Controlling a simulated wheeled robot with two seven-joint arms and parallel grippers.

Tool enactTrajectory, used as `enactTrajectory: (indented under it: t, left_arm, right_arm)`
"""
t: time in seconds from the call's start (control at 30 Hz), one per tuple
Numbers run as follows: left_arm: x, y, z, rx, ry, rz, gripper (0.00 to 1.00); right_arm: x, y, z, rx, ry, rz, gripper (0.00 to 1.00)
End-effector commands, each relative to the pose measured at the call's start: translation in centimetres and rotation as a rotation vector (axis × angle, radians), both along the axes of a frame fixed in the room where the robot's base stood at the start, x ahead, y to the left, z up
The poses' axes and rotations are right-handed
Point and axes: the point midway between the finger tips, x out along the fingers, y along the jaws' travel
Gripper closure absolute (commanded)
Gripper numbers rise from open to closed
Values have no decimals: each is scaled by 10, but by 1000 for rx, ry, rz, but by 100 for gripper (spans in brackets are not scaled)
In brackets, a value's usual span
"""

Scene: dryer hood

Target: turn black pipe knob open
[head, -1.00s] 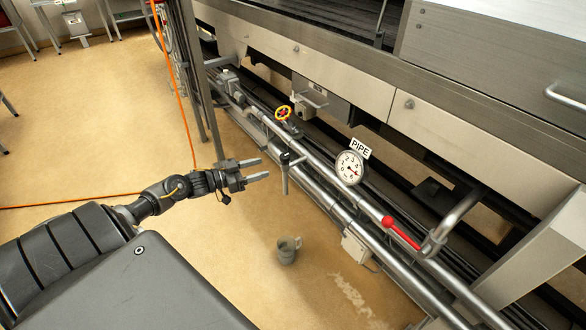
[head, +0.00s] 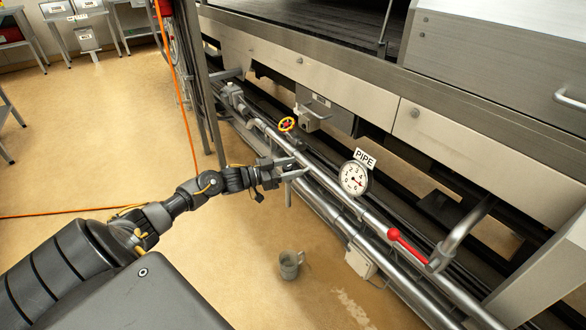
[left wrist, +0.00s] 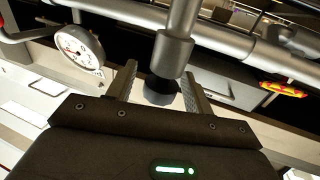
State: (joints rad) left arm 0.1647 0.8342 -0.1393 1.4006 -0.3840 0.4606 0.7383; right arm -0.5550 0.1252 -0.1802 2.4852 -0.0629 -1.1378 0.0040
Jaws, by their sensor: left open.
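The black pipe knob has a dark hub with a grey lever (head: 288,192) hanging from it, beside the steel pipe. My left gripper (head: 298,167) is open at the knob, and its fingers hide most of the hub in the head view. In the left wrist view the knob's thick grey stem (left wrist: 173,52) and black part (left wrist: 158,87) lie between the two open fingers (left wrist: 160,88). I cannot tell whether either finger touches it. My right gripper is not in view.
A round pressure gauge (head: 354,179) under a PIPE sign (head: 365,159) sits right of the knob. A yellow-red valve wheel (head: 287,124) is behind it. A red-handled lever (head: 407,244) is further right. A grey mug (head: 290,264) stands on the open floor.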

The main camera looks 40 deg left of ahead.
Motion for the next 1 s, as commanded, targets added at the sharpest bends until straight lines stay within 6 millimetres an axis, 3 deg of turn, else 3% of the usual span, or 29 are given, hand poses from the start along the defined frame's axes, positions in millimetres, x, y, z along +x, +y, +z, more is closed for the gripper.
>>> enactTrajectory:
  t: [0.43, 0.77, 1.0]
  left_arm:
    - [9, -5, 0, 1, 0, 1, 50]
    - [8, -5, 0, 1, 0, 1, 93]
    - [8, -5, 1, 1, 2, 11, 93]
  right_arm:
    - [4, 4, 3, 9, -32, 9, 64]
    - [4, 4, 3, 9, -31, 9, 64]
    - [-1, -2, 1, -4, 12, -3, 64]
